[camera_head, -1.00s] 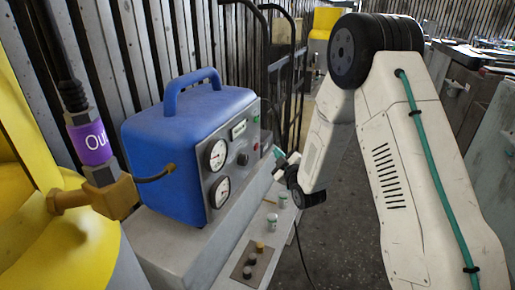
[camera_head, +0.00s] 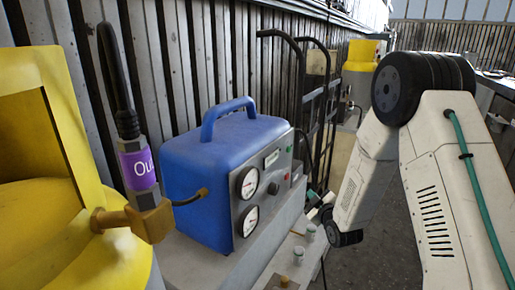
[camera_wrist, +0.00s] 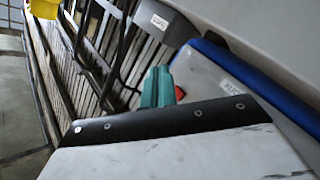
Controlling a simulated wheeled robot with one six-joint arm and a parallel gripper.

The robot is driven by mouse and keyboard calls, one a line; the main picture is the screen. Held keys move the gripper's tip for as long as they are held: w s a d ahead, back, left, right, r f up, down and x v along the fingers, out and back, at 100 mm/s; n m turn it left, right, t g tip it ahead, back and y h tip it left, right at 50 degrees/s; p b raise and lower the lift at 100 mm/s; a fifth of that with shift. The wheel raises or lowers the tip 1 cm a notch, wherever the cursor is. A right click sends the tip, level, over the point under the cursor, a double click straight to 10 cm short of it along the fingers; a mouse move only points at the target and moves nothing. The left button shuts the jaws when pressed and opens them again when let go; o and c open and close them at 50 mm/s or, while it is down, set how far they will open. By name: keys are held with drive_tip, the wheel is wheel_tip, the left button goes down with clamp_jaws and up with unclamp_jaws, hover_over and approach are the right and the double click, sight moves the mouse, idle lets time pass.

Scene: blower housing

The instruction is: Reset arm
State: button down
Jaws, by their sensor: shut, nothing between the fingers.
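My arm is folded down on the right of the head view, its white links bent at a black joint. My gripper (camera_wrist: 158,88) shows in the wrist view as teal fingers held together with nothing between them. In the head view its tip is small and partly hidden beside the blue unit's front panel. The blue unit (camera_head: 210,165) has a carry handle, two round gauges and a grey panel. Its blue edge (camera_wrist: 245,75) is close beside the fingers in the wrist view; contact cannot be told.
A yellow housing (camera_head: 80,250) with a brass fitting (camera_head: 150,220) and a purple-labelled connector (camera_head: 138,168) stands at left. A grey bench (camera_head: 190,265) carries the blue unit. A black hand truck (camera_head: 305,100) leans by the slatted wall. Dark floor (camera_head: 375,255) is open right of the bench.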

drive_tip(key=s+d+f+m+g+h, duration=0.1)
drive_tip(key=s+f+m+g, duration=0.2)
drive_tip(key=s+f+g, duration=0.25)
drive_tip(key=s+d+r+m+g+h, duration=0.1)
drive_tip(key=s+r+m+g, duration=0.1)
drive_tip(key=s+g, duration=0.35)
drive_tip(key=s+r+m+g, duration=0.1)
drive_tip(key=s+r, duration=0.7)
drive_tip(key=s, duration=0.3)
drive_tip(key=s+r+m+g, duration=0.1)
drive_tip(key=s+r+m, duration=0.1)
drive_tip(key=s+r, duration=0.6)
drive_tip(key=s+a+r+m+g, duration=0.1)
drive_tip(key=s+r, duration=0.7)
drive_tip(key=s, duration=0.8)
drive_tip(key=shift+r+m+g, duration=0.2)
drive_tip(key=shift+m+g, duration=0.3)
drive_tip(key=shift+m, duration=0.1)
drive_tip(key=shift+a, duration=0.1)
